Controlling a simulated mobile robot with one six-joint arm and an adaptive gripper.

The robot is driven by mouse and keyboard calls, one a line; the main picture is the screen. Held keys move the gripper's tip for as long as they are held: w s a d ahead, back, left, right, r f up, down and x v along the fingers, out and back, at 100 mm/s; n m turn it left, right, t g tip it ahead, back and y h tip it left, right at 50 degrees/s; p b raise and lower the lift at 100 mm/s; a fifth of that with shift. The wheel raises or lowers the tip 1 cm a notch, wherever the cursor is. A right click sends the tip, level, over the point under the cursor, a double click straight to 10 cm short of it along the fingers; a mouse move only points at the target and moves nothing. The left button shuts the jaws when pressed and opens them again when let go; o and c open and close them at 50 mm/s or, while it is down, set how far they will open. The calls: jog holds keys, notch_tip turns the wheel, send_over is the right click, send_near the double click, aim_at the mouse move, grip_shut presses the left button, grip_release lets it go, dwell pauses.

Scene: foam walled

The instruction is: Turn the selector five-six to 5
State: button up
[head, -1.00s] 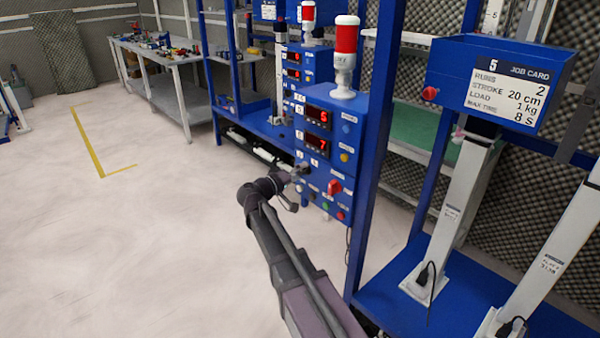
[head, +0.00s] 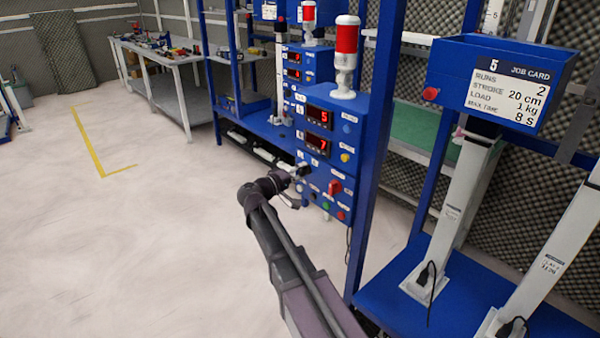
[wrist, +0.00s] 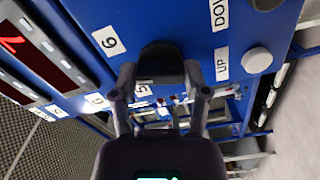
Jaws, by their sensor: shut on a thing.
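The selector five-six is a dark knob (wrist: 162,62) on the blue control box (head: 318,160). In the wrist view my gripper (wrist: 160,85) has one finger on each side of the knob and is shut on it. The label 6 (wrist: 108,41) lies to the knob's upper left, and the label 5 (wrist: 143,90) shows behind it, between the fingers. The knob's pointing mark cannot be made out. In the head view my gripper (head: 300,172) is at the box's left front and hides the selector.
The box has two red displays, the upper one (head: 318,116) reading 5 and the lower one (head: 318,146) reading 7. A red switch (head: 335,187) is to the right of my gripper. A white button (wrist: 257,60) is near the UP label. Open floor (head: 120,240) lies left.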

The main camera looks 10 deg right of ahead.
jog(key=n, duration=0.9)
jog(key=shift+n, duration=0.3)
dwell(0.3)
jog(key=o, duration=1.2)
jog(key=shift+d, duration=0.1)
jog(key=shift+c, duration=0.2)
jog(key=v, duration=1.2)
